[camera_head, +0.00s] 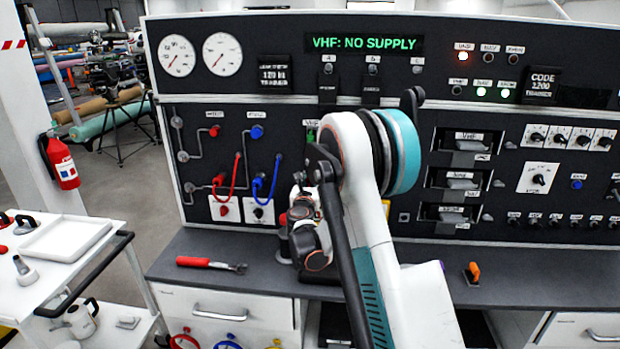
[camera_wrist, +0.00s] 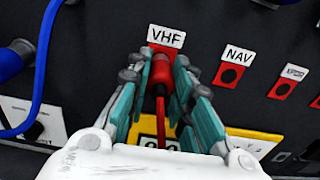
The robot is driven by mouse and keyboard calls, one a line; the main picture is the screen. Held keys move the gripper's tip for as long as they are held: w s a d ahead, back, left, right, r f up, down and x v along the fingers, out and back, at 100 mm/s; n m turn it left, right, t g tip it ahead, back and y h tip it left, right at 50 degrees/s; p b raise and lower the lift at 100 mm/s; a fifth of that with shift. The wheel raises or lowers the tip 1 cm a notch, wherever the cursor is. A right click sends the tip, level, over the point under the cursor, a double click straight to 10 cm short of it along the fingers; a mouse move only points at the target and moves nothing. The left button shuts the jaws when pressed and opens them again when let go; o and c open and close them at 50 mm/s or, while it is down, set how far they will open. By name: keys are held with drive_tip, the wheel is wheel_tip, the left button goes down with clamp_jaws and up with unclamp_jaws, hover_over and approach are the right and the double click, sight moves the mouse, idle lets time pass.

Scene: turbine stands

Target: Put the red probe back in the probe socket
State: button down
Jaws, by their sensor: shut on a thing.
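In the wrist view, my gripper (camera_wrist: 159,66) has its teal fingers closed around the red probe (camera_wrist: 160,78). A red lead runs down from the probe between the fingers. The probe's far end is at the red plate below the VHF label (camera_wrist: 166,37); I cannot tell whether its tip is inserted there. A yellow unit (camera_wrist: 262,141) sits below, partly hidden by my gripper. I cannot make out the probe socket. In the head view, my arm hides the gripper and the probe.
Red test points marked NAV (camera_wrist: 230,76) and another (camera_wrist: 283,89) lie right of the probe. A blue cable (camera_wrist: 43,60) loops close on the left. On the bench lie a red-handled tool (camera_head: 208,263) and an orange item (camera_head: 472,272). A white cart (camera_head: 110,250) stands left.

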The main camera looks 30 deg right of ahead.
sight(309, 181)
drive_tip(key=shift+s+a, duration=0.3)
drive_tip(key=shift+s, duration=0.1)
drive_tip(key=shift+b+v, duration=0.3)
drive_tip(key=shift+v, duration=1.05)
drive_tip(key=shift+a, duration=0.1)
